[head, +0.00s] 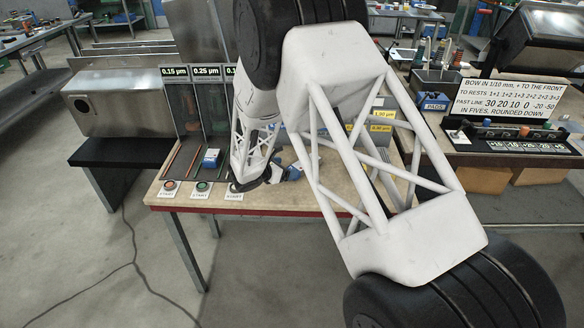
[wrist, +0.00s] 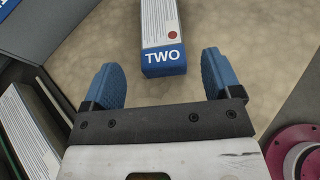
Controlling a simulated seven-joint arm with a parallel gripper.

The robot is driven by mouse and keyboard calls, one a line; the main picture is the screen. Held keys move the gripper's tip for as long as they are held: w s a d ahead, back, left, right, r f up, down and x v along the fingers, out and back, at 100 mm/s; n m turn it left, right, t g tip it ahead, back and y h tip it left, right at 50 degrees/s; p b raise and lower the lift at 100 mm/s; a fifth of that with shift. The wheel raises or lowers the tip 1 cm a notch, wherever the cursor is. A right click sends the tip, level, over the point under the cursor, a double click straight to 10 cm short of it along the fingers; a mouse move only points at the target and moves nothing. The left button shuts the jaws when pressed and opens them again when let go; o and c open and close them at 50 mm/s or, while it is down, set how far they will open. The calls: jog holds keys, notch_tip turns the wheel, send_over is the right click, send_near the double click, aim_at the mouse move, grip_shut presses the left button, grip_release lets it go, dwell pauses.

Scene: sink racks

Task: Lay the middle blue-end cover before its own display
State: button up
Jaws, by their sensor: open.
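A long box-shaped cover with white printed sides and a blue end marked TWO lies on the tabletop in the wrist view (wrist: 163,58). My gripper (wrist: 164,80) is open. Its two blue-padded fingers stand apart on either side of the line of the cover, with the blue end just ahead of them and not gripped. Three displays stand in a row in the head view: 0.15 µm (head: 174,72), 0.25 µm (head: 207,72) and a third partly hidden by my arm (head: 231,71). Another blue-ended piece (head: 211,158) is before the 0.25 display.
START buttons (head: 170,185) line the table's front edge. In the wrist view a pink-red round part (wrist: 300,155) is at the lower right, and a white printed piece (wrist: 30,140) at the left. My arm hides much of the table's right half.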

jog(key=shift+v, duration=2.5)
jog(key=shift+d, duration=0.1)
jog(key=s+d+r+m+g+y, duration=0.2)
jog(key=s+d+r+m+g, duration=0.5)
jog(key=s+d+r+m, duration=1)
jog(key=s+d+r+m+y, duration=0.2)
jog(key=s+d+r+m, duration=0.1)
jog(key=s, duration=0.7)
jog(key=s+d+r+m+y, duration=0.3)
jog(key=s+d+r, duration=0.1)
jog(key=s, duration=0.5)
jog(key=s+d+r+m+y, duration=0.2)
jog(key=s+d+r+m, duration=0.1)
jog(key=s, duration=0.7)
jog(key=shift+s+d+r+m+y, duration=0.35)
jog(key=shift+r+m, duration=0.25)
jog(key=shift+r, duration=0.6)
